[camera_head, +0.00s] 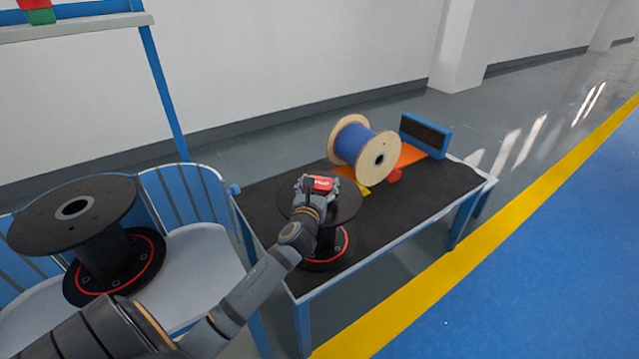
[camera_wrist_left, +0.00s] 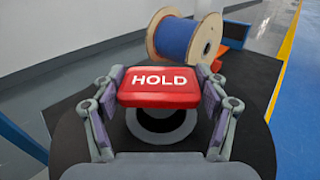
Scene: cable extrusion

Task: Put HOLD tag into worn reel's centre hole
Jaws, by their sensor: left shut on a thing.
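The red HOLD tag (camera_wrist_left: 160,88) is held between the fingers of my left gripper (camera_wrist_left: 160,92), which is shut on it. The tag also shows in the head view (camera_head: 321,184). A black reel (camera_head: 346,203) stands upright on the table under the gripper, with a red ring on its lower flange. In the wrist view its centre hole (camera_wrist_left: 160,122) shows just below the tag, partly hidden by it. The tag appears above the hole; the exact gap cannot be told. A second black reel (camera_head: 72,192) with an open centre hole (camera_head: 74,208) stands at the left. My right gripper is not in view.
A wooden reel of blue cable (camera_head: 352,142) lies on its side on the dark-topped table (camera_head: 430,190). Behind it are a blue block (camera_head: 426,134) and an orange sheet (camera_head: 410,156). A small red piece (camera_head: 394,174) lies near it. The table's right front is clear.

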